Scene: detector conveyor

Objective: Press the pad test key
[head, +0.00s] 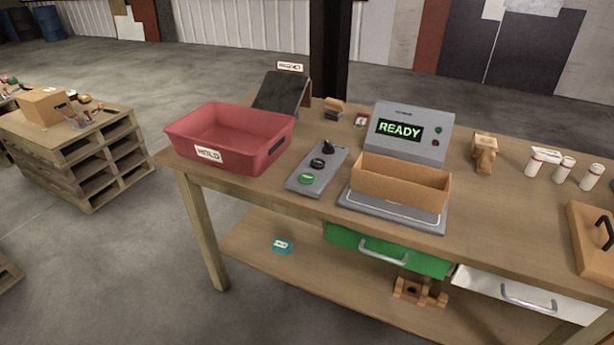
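A grey control panel (317,172) lies on the workbench between the red bin and the box. It bears a green key (306,179) at its front, a black key (318,163) in the middle and a black knob or lever (327,147) at the back. Their lettering is too small to read. A grey pad (392,213) lies to the right, with an open cardboard box (400,186) on it. Behind stands a grey console (411,146) whose screen (399,130) reads READY in green. It has a green and a red button on its right side. Neither gripper is in view.
A red HOLD bin (213,157) stands left of the panel. White cylinders (563,169), a wooden block (484,153) and a handled wooden piece (592,236) are at right. Green (388,250) and white (524,294) drawers sit under the bench top. A pallet stack (85,160) stands left.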

